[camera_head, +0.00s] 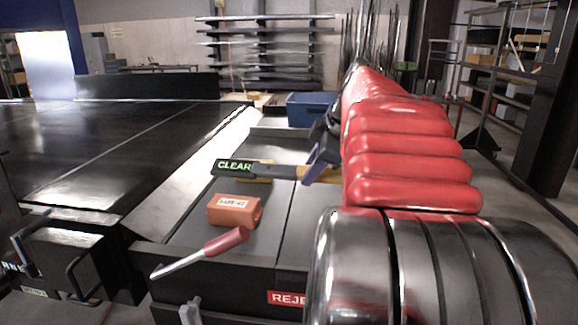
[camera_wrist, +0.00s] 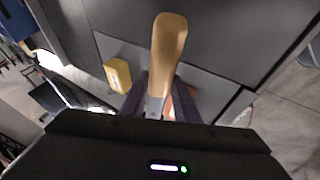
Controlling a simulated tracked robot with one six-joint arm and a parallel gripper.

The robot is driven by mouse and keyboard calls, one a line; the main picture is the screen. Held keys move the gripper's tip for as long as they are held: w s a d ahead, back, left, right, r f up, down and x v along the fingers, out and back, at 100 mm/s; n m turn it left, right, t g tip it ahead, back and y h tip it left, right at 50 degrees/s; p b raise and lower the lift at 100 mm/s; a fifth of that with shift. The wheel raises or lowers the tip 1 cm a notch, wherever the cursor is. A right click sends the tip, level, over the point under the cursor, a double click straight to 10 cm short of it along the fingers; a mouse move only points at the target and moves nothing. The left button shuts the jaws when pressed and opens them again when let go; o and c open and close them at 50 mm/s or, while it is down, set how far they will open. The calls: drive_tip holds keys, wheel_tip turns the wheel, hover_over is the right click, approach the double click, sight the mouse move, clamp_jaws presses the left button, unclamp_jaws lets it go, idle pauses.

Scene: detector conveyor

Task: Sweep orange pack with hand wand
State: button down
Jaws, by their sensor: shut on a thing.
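The hand wand (camera_head: 232,166) has a black head with a green lit CLEAR display and a tan handle. My gripper (camera_head: 312,172) is shut on it near the handle and holds it roughly level above the reject tray. The tan handle also shows between my fingers in the wrist view (camera_wrist: 168,50). The orange pack (camera_head: 235,211), with a white label, lies on the tray just nearer the camera than the wand head, apart from it. In the wrist view only a bit of orange (camera_wrist: 187,104) shows behind my fingers.
A yellow pack (camera_wrist: 118,75) lies on the tray, mostly hidden behind the wand in the head view. A red-handled tool (camera_head: 205,252) lies near the tray's front edge. The black conveyor (camera_head: 80,150) is at left. A blue bin (camera_head: 305,110) stands behind.

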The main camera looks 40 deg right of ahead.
drive_tip(key=shift+f, duration=2.35)
drive_tip(key=shift+s+a, duration=0.5)
drive_tip(key=shift+a, duration=0.25)
drive_tip(key=shift+s+a, duration=0.45)
drive_tip(key=shift+a, duration=0.3)
idle(2.8)
wheel_tip(320, 180, up, 6)
drive_tip(key=shift+f, duration=0.1)
idle(0.7)
drive_tip(key=shift+s, duration=0.15)
